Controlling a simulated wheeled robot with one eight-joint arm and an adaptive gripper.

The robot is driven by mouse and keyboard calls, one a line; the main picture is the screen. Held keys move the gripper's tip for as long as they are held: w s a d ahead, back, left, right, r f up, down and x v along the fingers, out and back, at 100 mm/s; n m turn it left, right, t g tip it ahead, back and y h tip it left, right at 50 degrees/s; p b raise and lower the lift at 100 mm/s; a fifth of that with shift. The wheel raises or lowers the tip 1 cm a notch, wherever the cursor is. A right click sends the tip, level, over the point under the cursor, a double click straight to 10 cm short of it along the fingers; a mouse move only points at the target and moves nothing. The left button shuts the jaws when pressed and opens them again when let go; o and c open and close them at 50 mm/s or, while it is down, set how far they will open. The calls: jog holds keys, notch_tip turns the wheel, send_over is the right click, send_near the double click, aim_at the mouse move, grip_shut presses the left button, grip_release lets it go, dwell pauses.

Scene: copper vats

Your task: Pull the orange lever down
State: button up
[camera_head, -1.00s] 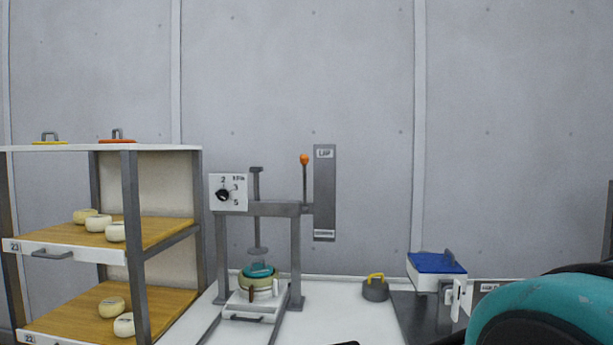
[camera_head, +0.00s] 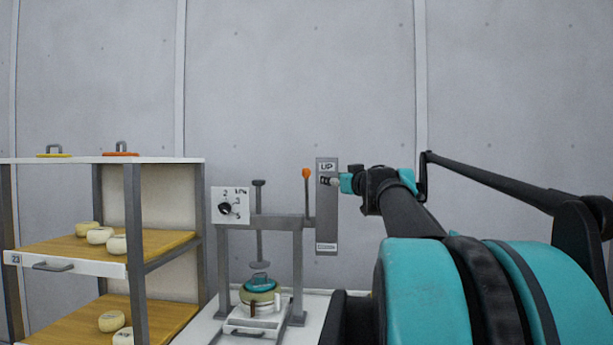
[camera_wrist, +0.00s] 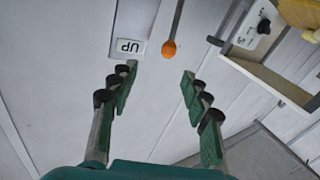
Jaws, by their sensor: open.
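The orange lever (camera_head: 306,173) has an orange knob on a thin dark rod and stands upright on the press frame, at the "UP" end of the grey label plate (camera_head: 326,222). My gripper (camera_head: 328,181) is just right of the knob in the head view, in front of the plate. In the wrist view the knob (camera_wrist: 169,49) lies beyond the fingertips, between their lines. My gripper (camera_wrist: 158,72) is open and empty, with its fingers apart, and does not appear to touch the lever.
The press (camera_head: 262,222) has a dial box (camera_head: 230,205) at its left and a mould with a teal lid (camera_head: 260,284) below. A shelf rack (camera_head: 134,250) with several cheeses stands at the left. My arm hides the right side of the table.

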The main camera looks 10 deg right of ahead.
aim_at(308, 174)
jog(key=shift+n+g+y, duration=0.3)
jog(key=shift+n+y, duration=0.1)
jog(key=x, duration=1.1)
jog(key=a+x, duration=0.1)
jog(key=x, duration=0.5)
jog(key=shift+r, duration=0.3)
grip_shut()
jog(key=shift+s, duration=0.1)
